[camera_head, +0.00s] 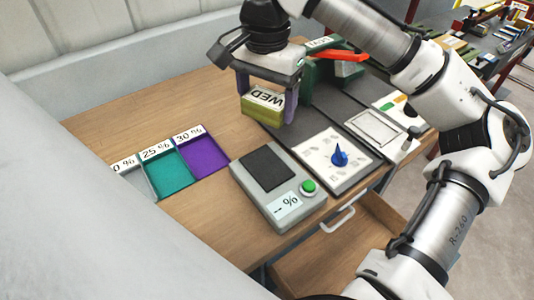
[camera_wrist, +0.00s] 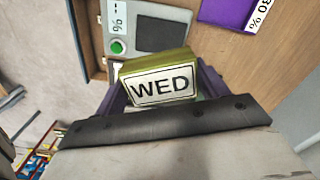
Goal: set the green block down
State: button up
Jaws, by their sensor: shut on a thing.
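My gripper (camera_head: 266,102) is shut on an olive-green block (camera_head: 262,115) with a white label reading "WED". The block is held between the two purple fingers, seemingly above the worktop, to the upper right of the grey meter. In the wrist view, the block (camera_wrist: 158,66) sits between the fingers with its label facing the camera. The gap beneath it cannot be judged exactly.
On the wooden table (camera_head: 130,100) are a teal tray (camera_head: 170,172), a purple tray (camera_head: 205,152) and a grey meter (camera_head: 282,185) with a dark plate and green button. A panel with a blue knob (camera_head: 339,158) and a dark green labelled object (camera_head: 349,69) are nearby.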

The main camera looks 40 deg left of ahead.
aim_at(267, 166)
notch_tip(267, 166, down, 15)
jog(key=shift+r+p, duration=0.1)
jog(key=shift+p, duration=0.3)
jog(key=shift+f, duration=0.2)
jog(key=o, duration=1)
jog(key=shift+r, duration=0.1)
notch_tip(267, 166, up, 12)
jog(key=shift+r+b, duration=0.15)
jog(key=shift+b, duration=0.15)
